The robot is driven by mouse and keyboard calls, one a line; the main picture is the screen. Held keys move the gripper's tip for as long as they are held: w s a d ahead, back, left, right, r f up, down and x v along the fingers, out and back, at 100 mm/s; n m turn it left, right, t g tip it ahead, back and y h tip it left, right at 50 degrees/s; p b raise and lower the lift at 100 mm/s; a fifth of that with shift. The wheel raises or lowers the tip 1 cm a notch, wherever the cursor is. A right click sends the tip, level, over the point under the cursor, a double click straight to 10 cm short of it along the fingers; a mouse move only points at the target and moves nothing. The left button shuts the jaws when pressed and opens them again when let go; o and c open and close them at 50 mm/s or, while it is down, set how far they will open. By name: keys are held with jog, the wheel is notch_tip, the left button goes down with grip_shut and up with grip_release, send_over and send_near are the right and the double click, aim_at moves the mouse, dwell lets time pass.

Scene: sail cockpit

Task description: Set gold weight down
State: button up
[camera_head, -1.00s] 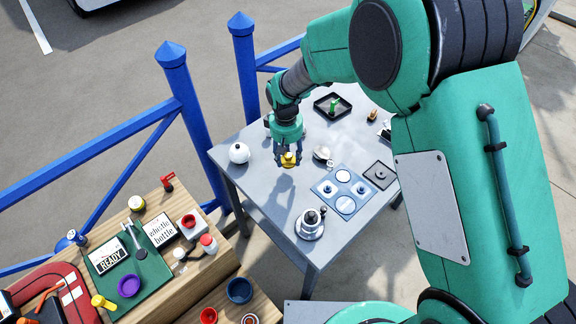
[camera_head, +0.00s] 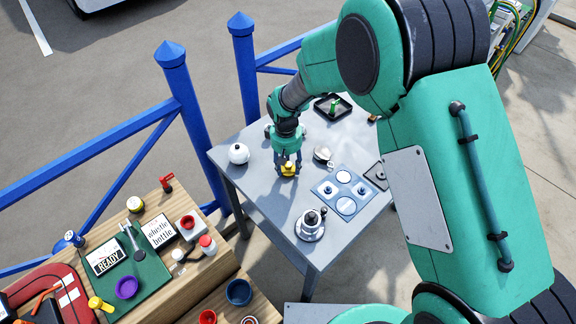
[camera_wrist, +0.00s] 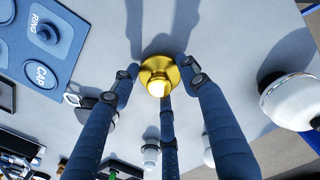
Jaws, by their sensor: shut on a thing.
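The gold weight (camera_wrist: 158,76) is a round, shiny brass-coloured piece with a knob, seen from above in the wrist view. It also shows in the head view (camera_head: 288,169), low at the grey table (camera_head: 262,196). My gripper (camera_head: 287,164) has its fingers closed around the weight; the blue fingers also show in the wrist view (camera_wrist: 160,84). The weight is upright and at or very near the tabletop; I cannot tell whether it touches.
A white round pot (camera_head: 239,154) stands left of my gripper. A blue board with round places (camera_head: 343,204) lies to the right, and a silver stacked piece (camera_head: 310,225) stands in front. A black tray (camera_head: 333,106) lies behind. Bare tabletop surrounds the weight.

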aim_at(287, 165)
jog(key=o, duration=1.5)
jog(key=shift+f, duration=0.1)
jog(key=r+p, duration=0.1)
jog(key=r, duration=0.5)
jog(key=r+p, duration=0.1)
jog(key=r, duration=0.5)
jog(key=shift+s+a+r, duration=0.15)
jog(key=shift+a, duration=0.05)
